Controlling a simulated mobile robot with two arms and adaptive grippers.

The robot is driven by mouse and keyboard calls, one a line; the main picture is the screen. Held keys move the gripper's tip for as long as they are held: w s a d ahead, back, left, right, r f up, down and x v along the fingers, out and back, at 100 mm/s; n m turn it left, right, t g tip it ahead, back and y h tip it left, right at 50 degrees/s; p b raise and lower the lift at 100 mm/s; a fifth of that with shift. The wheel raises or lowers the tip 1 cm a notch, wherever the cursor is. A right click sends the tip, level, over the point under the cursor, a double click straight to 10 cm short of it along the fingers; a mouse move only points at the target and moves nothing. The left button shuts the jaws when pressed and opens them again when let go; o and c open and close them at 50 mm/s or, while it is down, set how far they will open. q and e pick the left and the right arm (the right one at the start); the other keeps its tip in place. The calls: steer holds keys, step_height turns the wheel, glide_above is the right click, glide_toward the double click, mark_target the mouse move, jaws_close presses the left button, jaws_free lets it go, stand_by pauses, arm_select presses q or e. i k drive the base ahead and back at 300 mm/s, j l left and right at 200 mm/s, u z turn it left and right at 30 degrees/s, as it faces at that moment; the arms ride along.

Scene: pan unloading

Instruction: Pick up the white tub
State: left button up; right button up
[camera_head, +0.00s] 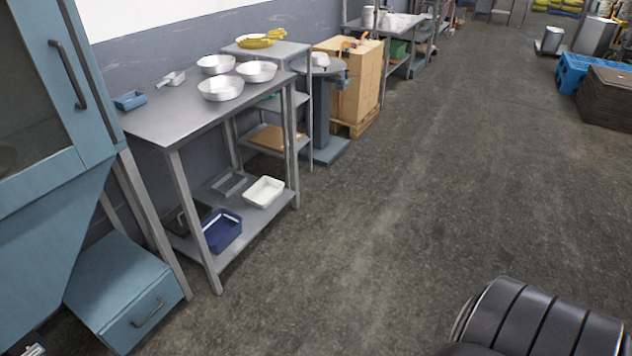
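The white tub (256,202) is an open, rectangular container. It sits upright on the lower shelf (258,224) of the grey metal table, near the shelf's right end. Nothing covers it in the head view. Neither of my grippers shows in this view, so their state and their place relative to the tub are hidden.
A dark blue bin (222,232) stands left of the tub on the same shelf. The tabletop (185,112) above carries several round metal pans and a small blue tray (130,101). A blue cabinet (45,100) stands at the left. The floor (370,220) in front is clear.

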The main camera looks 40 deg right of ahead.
mark_target(263, 192)
steer(key=z, duration=0.95)
steer(key=u, duration=0.35)
steer(key=i+l+u, duration=0.95)
steer(key=l, duration=0.2)
steer(key=i+l, duration=0.15)
steer(key=l, duration=0.2)
steer(key=i+l, duration=0.15)
steer(key=l, duration=0.15)
steer(key=i+l, duration=0.15)
steer(key=l, duration=0.2)
steer(key=i+l, duration=0.2)
steer(key=l, duration=0.15)
steer(key=i+l+u, duration=0.1)
steer(key=l, duration=0.25)
steer(key=i+l, duration=0.2)
steer(key=l, duration=0.15)
